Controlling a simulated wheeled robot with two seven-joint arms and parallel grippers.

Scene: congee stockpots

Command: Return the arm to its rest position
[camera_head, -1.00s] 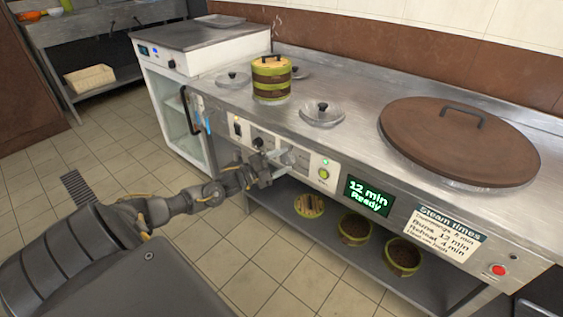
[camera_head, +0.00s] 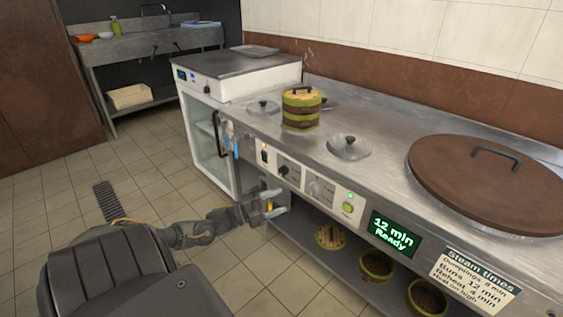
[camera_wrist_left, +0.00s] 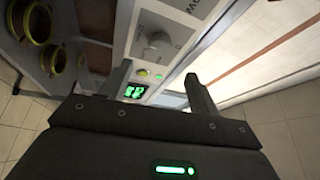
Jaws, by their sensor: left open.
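My left gripper (camera_head: 272,201) is open and empty in front of the counter's control panel (camera_head: 306,182), with a small gap to it in the head view. Its two fingers also show in the left wrist view (camera_wrist_left: 160,90), with the panel, a grey knob (camera_wrist_left: 157,45) and the green display beyond them. My left arm (camera_head: 190,234) reaches out low from the bottom left of the head view. My right gripper is not in view.
The steel counter (camera_head: 375,125) carries a bamboo steamer (camera_head: 300,108), glass lids (camera_head: 348,147) and a large brown lid (camera_head: 485,185). Steamer baskets (camera_head: 376,265) stand on the shelf below. A white glass-door cabinet (camera_head: 210,130) adjoins. Tiled floor (camera_head: 60,210) is free at left.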

